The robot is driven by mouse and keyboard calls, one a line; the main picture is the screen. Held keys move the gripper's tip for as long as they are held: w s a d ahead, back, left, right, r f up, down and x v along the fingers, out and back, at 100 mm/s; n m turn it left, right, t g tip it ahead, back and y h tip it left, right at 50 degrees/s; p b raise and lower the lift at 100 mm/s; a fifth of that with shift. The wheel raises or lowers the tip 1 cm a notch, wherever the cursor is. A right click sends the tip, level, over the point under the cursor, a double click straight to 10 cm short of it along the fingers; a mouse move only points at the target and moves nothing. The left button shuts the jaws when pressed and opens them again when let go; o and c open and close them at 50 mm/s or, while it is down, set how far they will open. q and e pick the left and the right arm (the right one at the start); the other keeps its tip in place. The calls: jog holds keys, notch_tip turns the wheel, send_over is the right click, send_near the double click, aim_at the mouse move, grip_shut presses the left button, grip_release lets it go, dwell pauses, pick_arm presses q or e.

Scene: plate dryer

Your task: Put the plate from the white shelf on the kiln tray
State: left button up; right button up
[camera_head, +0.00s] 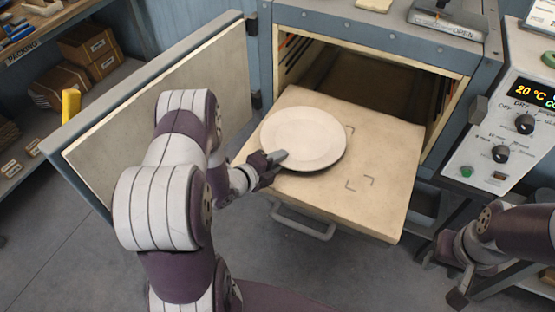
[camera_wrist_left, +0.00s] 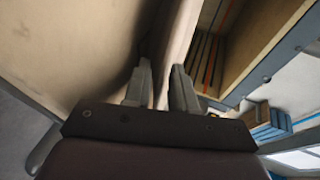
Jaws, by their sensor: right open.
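The round white plate (camera_head: 303,138) is over the left part of the beige kiln tray (camera_head: 395,165), which is pulled out of the open kiln. A dark shadow lies under its near edge, and I cannot tell whether it touches the tray. My left gripper (camera_head: 280,157) is at the plate's near left rim. In the left wrist view its fingers (camera_wrist_left: 161,88) stand on both sides of the plate's rim (camera_wrist_left: 176,40), closed on it. My right gripper (camera_head: 443,278) is open and empty at the lower right, away from the tray. The white shelf is not recognisable in view.
The kiln door (camera_head: 165,105) stands open on the left, close to my left arm. The tray handle (camera_head: 305,224) sticks out in front. A control panel (camera_head: 510,120) stands right of the kiln. Shelves with cardboard boxes (camera_head: 88,42) are at the far left. The tray's right side is bare.

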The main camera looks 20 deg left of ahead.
pick_arm(q)
jog(key=s+a+r+n+g+y, duration=0.4)
jog(key=s+a+r+n+g, duration=0.1)
jog(key=s+a+n, duration=0.15)
jog(key=s+d+r+n+g, duration=0.2)
jog(key=s+d+n+g, duration=0.1)
jog(key=s+d+n, duration=0.2)
jog(key=s+d+r+n+g, duration=0.3)
jog(key=s+d+n, duration=0.3)
jog(key=n, duration=0.4)
jog(key=shift+d+r+g+y, duration=0.3)
jog(key=shift+d+g+y, duration=0.1)
jog(key=shift+d+g, duration=0.1)
